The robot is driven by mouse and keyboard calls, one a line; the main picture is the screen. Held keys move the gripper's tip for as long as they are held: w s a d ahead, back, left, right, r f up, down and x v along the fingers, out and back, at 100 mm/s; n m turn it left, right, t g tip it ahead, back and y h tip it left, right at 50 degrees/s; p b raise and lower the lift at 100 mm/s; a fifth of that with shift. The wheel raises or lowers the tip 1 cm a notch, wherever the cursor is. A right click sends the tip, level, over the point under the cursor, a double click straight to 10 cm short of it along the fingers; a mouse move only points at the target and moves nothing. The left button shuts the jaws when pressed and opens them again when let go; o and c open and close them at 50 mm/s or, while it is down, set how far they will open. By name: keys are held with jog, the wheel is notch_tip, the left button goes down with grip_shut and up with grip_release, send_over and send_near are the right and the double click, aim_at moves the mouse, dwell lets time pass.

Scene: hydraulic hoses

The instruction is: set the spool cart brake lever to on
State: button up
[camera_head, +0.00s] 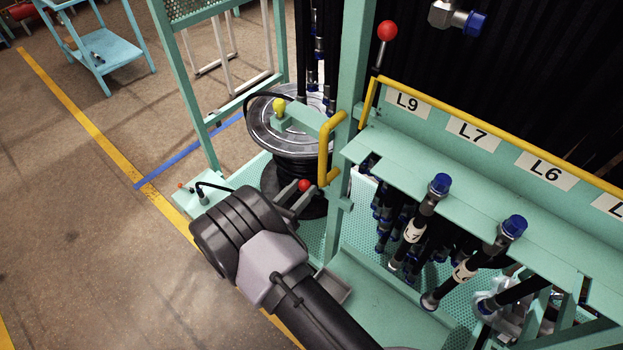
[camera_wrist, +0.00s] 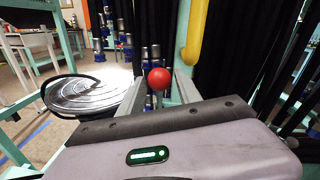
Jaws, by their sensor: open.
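A lever with a red ball knob (camera_head: 304,185) stands low beside the cable spool (camera_head: 290,135). In the wrist view the red knob (camera_wrist: 159,78) sits on a thin stem in the gap between my two grey fingers. My gripper (camera_head: 303,200) is open around the knob, with a finger on either side. I cannot tell whether either finger touches it. The lever's base and any on or off marking are hidden by my wrist and gripper. The spool's silvery flange (camera_wrist: 85,94) is left of my fingers in the wrist view.
A yellow handle (camera_head: 327,150) rises close behind the knob on a green post. Another red-ball lever (camera_head: 387,30) stands higher on the rack. A yellow knob (camera_head: 279,105) sits above the spool. Hoses in the labelled rack (camera_head: 430,150) crowd the right.

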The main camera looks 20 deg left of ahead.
jog(key=x, duration=0.5)
jog(key=shift+c, duration=0.4)
grip_shut()
dwell(0.9)
